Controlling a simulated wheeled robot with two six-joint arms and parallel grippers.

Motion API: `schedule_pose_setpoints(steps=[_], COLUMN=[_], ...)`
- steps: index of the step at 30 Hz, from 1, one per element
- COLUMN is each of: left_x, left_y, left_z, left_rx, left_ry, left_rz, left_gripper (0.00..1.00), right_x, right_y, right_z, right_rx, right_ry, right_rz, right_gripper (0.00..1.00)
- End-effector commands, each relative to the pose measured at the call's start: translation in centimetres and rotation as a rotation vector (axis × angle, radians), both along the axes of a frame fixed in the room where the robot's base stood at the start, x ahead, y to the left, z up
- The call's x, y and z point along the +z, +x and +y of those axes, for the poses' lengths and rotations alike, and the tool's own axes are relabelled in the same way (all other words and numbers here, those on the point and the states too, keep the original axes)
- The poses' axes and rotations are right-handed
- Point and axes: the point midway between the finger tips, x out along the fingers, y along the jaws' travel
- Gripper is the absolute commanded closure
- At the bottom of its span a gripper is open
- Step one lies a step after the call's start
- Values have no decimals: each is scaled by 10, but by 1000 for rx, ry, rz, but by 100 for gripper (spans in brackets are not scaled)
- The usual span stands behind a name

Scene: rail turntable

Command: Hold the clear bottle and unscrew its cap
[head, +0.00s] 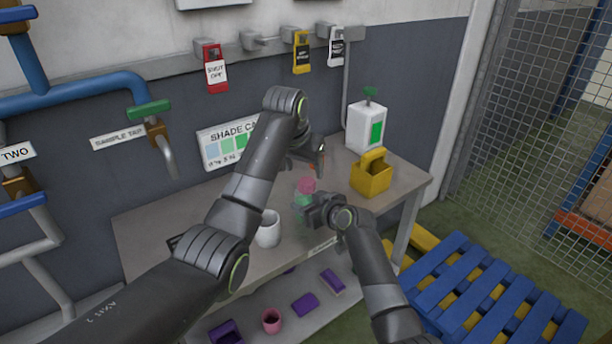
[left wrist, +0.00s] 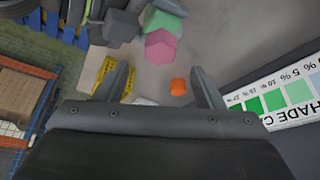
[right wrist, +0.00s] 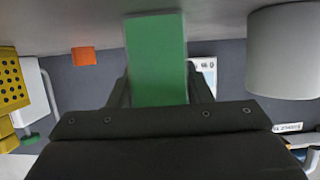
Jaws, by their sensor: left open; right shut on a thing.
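The bottle (head: 303,201) shows as a see-through green body with a pink cap (head: 306,185) at its top. My right gripper (head: 318,212) is shut on the bottle body, and the green body (right wrist: 156,60) fills the space between its fingers in the right wrist view. The bottle looks upright over the table; the cap is hidden there. My left gripper (head: 318,158) is open and empty, above and behind the bottle. In the left wrist view the pink cap (left wrist: 160,47) and green body (left wrist: 163,20) lie beyond its fingertips (left wrist: 163,85), apart from them.
A white cup (head: 268,230) stands on the table (head: 155,225) left of the bottle. A yellow caddy (head: 371,175) and a white dispenser (head: 365,128) stand at the right. A small orange block (left wrist: 178,87) lies on the table. A shade card sign (head: 224,146) is behind.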

Motion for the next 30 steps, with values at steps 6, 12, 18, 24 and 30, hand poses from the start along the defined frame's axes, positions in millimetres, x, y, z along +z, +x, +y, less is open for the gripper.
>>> schedule_pose_setpoints(steps=[6, 12, 18, 24, 30], left_x=[-32, -45, -48, -48, -48], left_y=[12, 17, 18, 18, 18], left_z=[-6, -8, -8, -8, -8], left_rx=[0, 0, 0, 0, 0], left_ry=[0, 0, 0, 0, 0], left_rz=[1, -1, -2, -2, -2], left_gripper=[38, 38, 38, 45, 71], right_x=[0, 0, 0, 0, 0], right_y=[0, 0, 0, 0, 0], right_z=[0, 0, 0, 0, 0], right_rx=[0, 0, 0, 0, 0], right_ry=[-1, -1, -1, -1, -1], right_rz=[1, 1, 1, 1, 1], right_gripper=[78, 78, 78, 78, 78])
